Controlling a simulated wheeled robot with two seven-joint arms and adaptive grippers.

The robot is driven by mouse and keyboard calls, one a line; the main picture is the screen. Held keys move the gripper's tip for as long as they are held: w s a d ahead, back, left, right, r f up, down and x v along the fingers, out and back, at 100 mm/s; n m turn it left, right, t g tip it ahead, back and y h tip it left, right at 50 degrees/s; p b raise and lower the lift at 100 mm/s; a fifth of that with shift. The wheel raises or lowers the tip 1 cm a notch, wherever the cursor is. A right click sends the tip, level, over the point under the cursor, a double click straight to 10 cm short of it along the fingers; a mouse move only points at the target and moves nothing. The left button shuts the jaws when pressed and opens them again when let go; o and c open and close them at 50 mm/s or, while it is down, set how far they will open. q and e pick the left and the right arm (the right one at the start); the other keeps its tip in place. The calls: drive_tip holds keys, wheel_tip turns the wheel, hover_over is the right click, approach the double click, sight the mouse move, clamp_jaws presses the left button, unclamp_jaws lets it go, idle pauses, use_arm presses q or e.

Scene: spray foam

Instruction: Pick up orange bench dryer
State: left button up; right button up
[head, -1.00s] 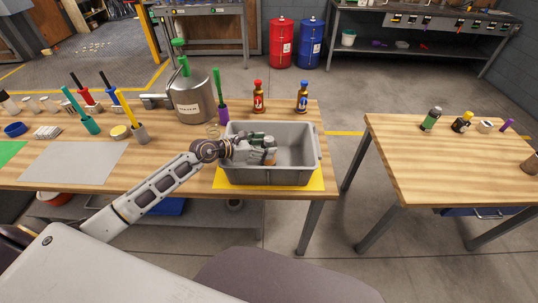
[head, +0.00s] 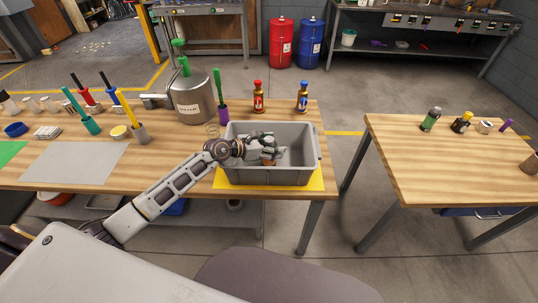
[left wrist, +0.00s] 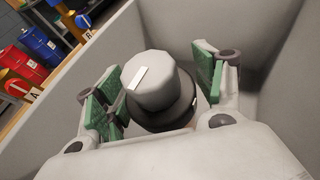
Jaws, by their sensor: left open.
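My left gripper (head: 266,148) is inside the grey bin (head: 240,173) on the left workbench. In the left wrist view my left gripper (left wrist: 157,88) is open, with green finger pads on both sides of an object with a grey cap (left wrist: 152,80). The cap has a white mark and a black collar, and a small orange-brown edge shows below it. In the head view a bit of this orange-brown object (head: 270,162) shows under the fingers. I take it to be the orange bench dryer, but most of its body is hidden. I cannot tell whether the pads touch it.
The bin stands on a yellow mat (head: 317,184). A red bottle (head: 258,97) and a blue bottle (head: 302,97) stand behind it. A steel pot (head: 193,98) and a purple holder (head: 224,114) are at its back left. The bin walls surround the gripper closely.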

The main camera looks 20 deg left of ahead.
use_arm(q)
drive_tip(key=shift+x, duration=0.85)
drive_tip(key=c, duration=1.2)
use_arm(e)
drive_tip(key=shift+a, duration=0.1)
drive_tip(key=shift+s, duration=0.1)
